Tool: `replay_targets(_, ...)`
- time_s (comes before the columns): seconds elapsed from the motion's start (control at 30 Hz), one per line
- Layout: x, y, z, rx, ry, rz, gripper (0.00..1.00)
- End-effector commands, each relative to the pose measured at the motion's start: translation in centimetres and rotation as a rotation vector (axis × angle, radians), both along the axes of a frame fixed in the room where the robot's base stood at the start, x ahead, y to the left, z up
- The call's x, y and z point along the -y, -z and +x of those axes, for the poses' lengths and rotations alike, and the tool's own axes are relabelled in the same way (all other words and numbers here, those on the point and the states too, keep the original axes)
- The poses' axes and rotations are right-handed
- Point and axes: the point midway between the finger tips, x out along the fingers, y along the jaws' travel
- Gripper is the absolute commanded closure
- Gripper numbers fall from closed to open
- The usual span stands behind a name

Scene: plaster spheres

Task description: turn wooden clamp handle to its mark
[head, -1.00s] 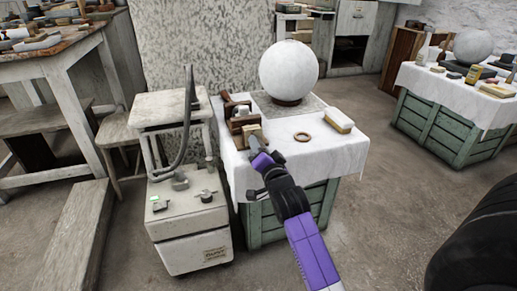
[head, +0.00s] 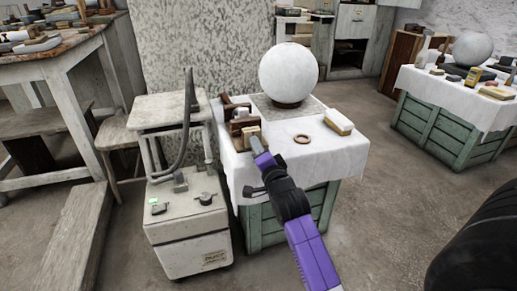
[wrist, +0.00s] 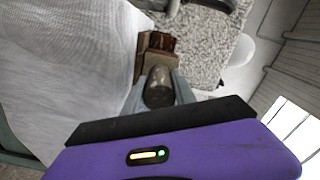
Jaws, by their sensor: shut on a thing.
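The wooden clamp (head: 240,121) sits on the left edge of the white-draped stand, with brown blocks and a paler block facing my arm. My gripper (head: 258,147) reaches it from the front right. In the wrist view, the clamp's brown wooden body (wrist: 158,45) lies beyond the fingers. My gripper also shows there (wrist: 160,92), its grey fingers shut on both sides of the round-ended wooden handle (wrist: 158,88). The handle is mostly hidden by the gripper in the head view. I cannot make out the mark in either view.
A grey cabinet machine (head: 188,225) with a bent hose stands close on the left.

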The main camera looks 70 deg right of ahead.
Motion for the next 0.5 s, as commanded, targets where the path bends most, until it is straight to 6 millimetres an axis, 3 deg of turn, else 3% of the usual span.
replay_targets(0.07,-0.06,0.37,-0.01,-0.005,-0.001,0.005,1.00)
replay_targets(0.1,-0.06,0.37,-0.01,-0.005,-0.001,0.005,0.66)
replay_targets(0.2,-0.05,0.31,0.00,-0.005,-0.001,0.004,0.46)
replay_targets(0.5,-0.10,0.24,-0.15,-0.005,0.000,0.003,0.46)
